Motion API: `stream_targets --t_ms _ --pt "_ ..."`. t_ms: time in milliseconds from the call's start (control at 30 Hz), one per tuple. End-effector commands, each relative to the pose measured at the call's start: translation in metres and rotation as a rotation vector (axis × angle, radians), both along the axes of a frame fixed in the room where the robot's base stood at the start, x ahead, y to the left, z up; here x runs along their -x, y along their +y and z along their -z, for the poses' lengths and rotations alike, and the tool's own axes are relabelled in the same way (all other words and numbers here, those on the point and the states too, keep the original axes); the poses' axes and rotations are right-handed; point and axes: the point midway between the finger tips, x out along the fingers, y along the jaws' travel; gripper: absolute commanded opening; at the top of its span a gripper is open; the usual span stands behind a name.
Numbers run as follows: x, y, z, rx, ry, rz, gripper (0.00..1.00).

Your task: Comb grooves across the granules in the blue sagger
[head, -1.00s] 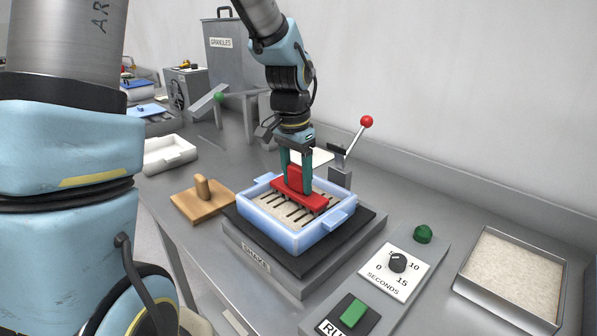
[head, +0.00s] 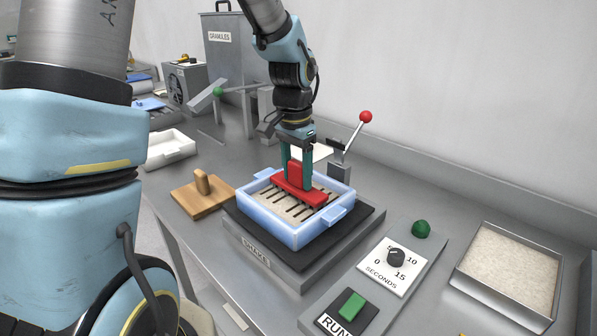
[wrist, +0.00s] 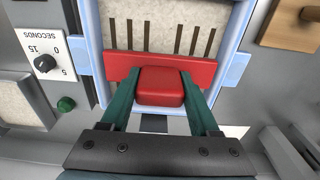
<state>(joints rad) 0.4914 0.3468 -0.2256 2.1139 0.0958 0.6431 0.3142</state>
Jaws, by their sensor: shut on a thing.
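The blue sagger (head: 293,236) sits on the dark top of the shaker and holds pale granules (head: 283,205). Dark parallel grooves show in the granules on the near side of the red comb (head: 300,190). My gripper (head: 297,170) is shut on the comb's red block handle, which also shows in the wrist view (wrist: 160,86) between the two green fingers (wrist: 160,100). The comb's wide bar lies across the sagger, inside or just over its walls. Its teeth are hidden, so I cannot tell how deep they reach.
A wooden tool with a knob (head: 202,195) and a white sagger (head: 168,148) lie to the left. A lever with a red ball (head: 365,117) stands behind the sagger. A timer panel (head: 394,265), a green RUN button (head: 352,306) and a granule tray (head: 510,265) are at right.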

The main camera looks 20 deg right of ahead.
Motion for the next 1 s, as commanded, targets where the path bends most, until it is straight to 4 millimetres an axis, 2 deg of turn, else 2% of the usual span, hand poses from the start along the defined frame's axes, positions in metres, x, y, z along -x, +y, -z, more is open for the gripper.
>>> stream_targets --t_ms 1000 --pt "0.013 0.026 -0.002 -0.002 0.002 0.001 0.00"
